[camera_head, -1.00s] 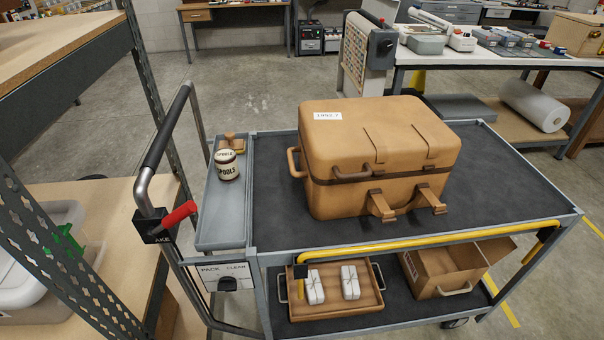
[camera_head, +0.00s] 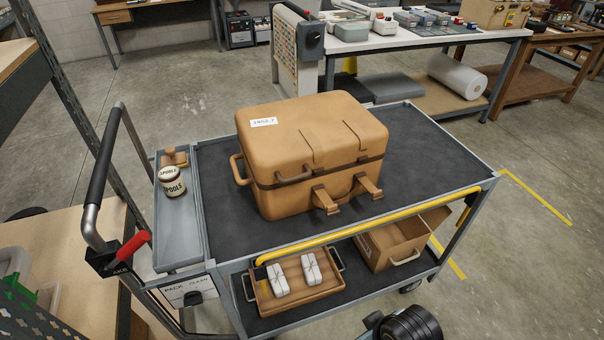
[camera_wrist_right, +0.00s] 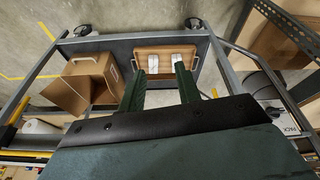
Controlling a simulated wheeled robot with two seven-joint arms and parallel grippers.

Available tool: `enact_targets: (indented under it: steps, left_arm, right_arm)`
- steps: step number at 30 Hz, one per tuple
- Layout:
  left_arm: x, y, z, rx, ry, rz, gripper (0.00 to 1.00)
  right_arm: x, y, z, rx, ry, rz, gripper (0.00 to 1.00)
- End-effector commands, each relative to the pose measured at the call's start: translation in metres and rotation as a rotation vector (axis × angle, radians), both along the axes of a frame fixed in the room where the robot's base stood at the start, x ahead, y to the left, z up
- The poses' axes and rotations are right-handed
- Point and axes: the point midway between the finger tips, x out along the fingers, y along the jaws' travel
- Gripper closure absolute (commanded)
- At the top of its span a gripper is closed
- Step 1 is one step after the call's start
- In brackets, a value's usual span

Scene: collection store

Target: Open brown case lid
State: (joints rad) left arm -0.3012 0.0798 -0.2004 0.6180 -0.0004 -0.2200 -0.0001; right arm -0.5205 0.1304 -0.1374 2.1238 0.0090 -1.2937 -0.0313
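The brown case (camera_head: 310,150) stands shut on the cart's dark top shelf (camera_head: 430,150) in the head view. A white label is on its lid, two strap-like latches are on its front, and handles are at its left end and front. My right gripper (camera_wrist_right: 159,78) shows in the right wrist view with its two dark green fingers apart and nothing between them. It faces the cart's lower shelf; the case is not recognisable in that view. In the head view the right gripper's fingers do not show, and my left gripper is out of view.
A spool tin (camera_head: 172,183) stands in the grey side tray (camera_head: 180,235). A yellow rail (camera_head: 370,226) runs along the cart's front edge. Below are a wooden tray (camera_head: 298,294) with two white packets and an open cardboard box (camera_head: 402,240). A shelf rack stands at left.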

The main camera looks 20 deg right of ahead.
Motion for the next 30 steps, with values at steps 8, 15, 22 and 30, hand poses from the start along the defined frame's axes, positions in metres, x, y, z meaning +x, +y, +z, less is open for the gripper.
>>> enact_targets:
  steps: [8,15,22,30]
  left_arm:
    - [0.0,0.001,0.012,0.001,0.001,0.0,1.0]
    - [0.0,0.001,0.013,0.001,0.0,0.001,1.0]
    - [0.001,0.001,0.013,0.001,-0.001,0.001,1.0]
    - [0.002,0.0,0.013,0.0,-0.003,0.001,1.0]
  right_arm:
    - [0.061,-0.002,0.109,-0.118,-0.349,0.419,0.67]
    - [0.125,0.003,0.158,-0.347,-0.73,0.868,0.67]
    - [0.167,-0.001,0.204,-0.646,-1.059,1.181,0.67]
    - [0.183,-0.003,0.225,-0.79,-1.186,1.27,0.67]
